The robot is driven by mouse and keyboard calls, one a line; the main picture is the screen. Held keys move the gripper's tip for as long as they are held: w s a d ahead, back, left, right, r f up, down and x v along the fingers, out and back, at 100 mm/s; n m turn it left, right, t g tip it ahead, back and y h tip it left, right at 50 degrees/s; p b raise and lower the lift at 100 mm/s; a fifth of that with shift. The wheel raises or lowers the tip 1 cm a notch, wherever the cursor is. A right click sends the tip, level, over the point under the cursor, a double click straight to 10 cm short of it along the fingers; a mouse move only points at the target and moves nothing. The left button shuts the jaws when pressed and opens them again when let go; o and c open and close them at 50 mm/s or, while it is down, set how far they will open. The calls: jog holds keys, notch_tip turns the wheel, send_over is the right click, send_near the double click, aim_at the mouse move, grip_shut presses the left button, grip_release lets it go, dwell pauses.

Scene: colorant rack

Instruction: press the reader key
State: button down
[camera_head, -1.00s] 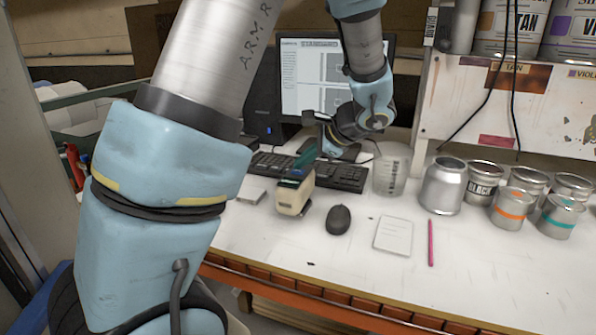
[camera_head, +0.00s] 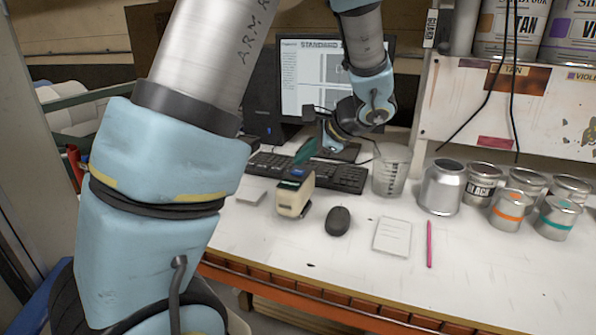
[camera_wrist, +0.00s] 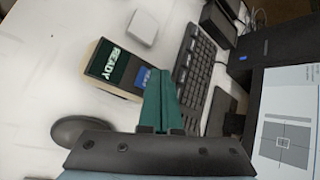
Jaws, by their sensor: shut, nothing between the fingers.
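The reader is a small beige block (camera_head: 293,196) on the white bench, left of the mouse. In the wrist view the reader (camera_wrist: 117,69) shows a dark green screen (camera_wrist: 109,62) with the word READY. Its blue key (camera_wrist: 143,74) sits beside that screen, and the lettering on it is partly hidden by my fingers. My gripper (camera_wrist: 161,76) is shut and empty, its teal fingers together. In the head view my gripper (camera_head: 304,151) is above and just behind the reader, seemingly apart from it.
A black keyboard (camera_head: 345,178) lies behind the reader, with a monitor (camera_head: 305,80) beyond. A mouse (camera_head: 338,220), a paper pad (camera_head: 392,236), a pink pencil (camera_head: 429,243), a clear beaker (camera_head: 390,170) and several cans stand or lie to the right. The front bench is mostly clear.

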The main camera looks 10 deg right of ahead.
aim_at(302, 172)
jog(key=shift+r+p, duration=1.8)
jog(key=shift+r, duration=0.7)
jog(key=shift+f, duration=0.1)
jog(key=s+a+f+n+g+h, duration=0.2)
jog(key=s+a+f+n+h, duration=0.1)
jog(key=s+a+n, duration=0.3)
jog(key=s+a+f+n+g+h, duration=0.3)
jog(key=s+a+n, duration=0.4)
jog(key=a+n, duration=0.4)
jog(key=shift+s+a+b, duration=0.15)
jog(key=shift+a+b, duration=0.1)
jog(key=shift+b, duration=0.2)
jog(key=c, duration=1.5)
grip_release()
jog(key=shift+f, duration=0.1)
